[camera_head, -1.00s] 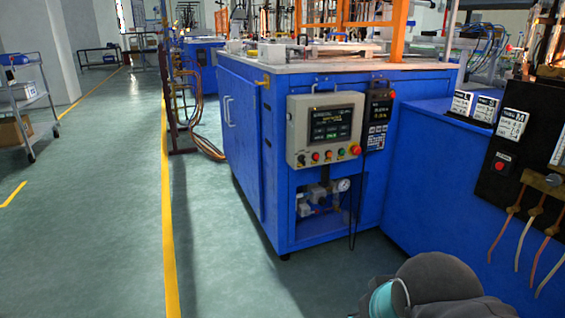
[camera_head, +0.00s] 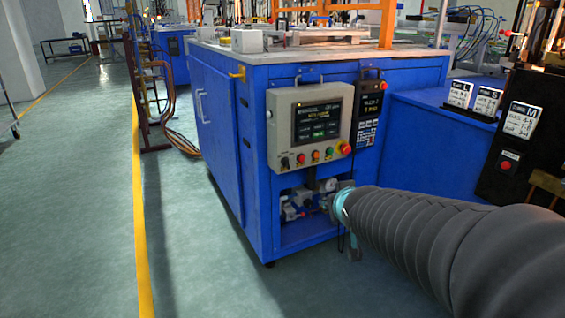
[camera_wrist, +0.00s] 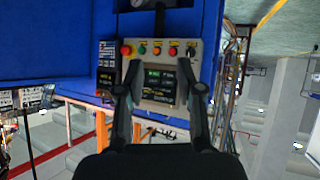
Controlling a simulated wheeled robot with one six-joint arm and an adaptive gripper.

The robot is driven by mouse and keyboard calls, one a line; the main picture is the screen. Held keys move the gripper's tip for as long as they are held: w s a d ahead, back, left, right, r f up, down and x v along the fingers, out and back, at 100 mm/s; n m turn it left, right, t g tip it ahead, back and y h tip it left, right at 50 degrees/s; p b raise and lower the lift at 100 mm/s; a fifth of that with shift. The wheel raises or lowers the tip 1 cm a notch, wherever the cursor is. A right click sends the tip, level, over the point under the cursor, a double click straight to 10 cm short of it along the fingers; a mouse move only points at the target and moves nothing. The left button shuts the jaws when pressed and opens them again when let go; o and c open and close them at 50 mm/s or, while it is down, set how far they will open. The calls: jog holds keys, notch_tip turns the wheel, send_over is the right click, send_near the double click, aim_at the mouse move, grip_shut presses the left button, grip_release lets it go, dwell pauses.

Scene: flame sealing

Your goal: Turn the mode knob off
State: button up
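The grey control box (camera_head: 330,98) is on the front of the blue cabinet and has a dark screen with a row of controls below. A small black knob (camera_head: 285,162) is at the row's left end. The wrist view shows the box (camera_wrist: 140,103) upside down, with the black knob (camera_wrist: 191,51) at the right end. My gripper (camera_wrist: 160,68) is open, its two dark fingers spread in front of the panel with nothing between them. No contact is visible. In the head view, my gripper is mostly hidden behind my sleeved arm, low by the cabinet's opening.
A red button (camera_head: 344,148) and smaller coloured buttons sit right of the knob. A dark controller (camera_head: 369,108) hangs beside the box. An opening with valves (camera_head: 298,204) lies below. The floor (camera_head: 195,250) left of the cabinet is clear.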

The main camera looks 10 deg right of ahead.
jog(key=w+f+n+t+y, duration=0.1)
jog(key=w+f+t+y, duration=0.15)
jog(key=w, duration=0.75)
jog(key=n+t+y, duration=0.3)
jog(key=y, duration=0.2)
send_near(289, 161)
jog(key=x, duration=0.8)
jog(key=shift+w+a, duration=0.15)
jog(key=shift+w, duration=0.25)
grip_shut()
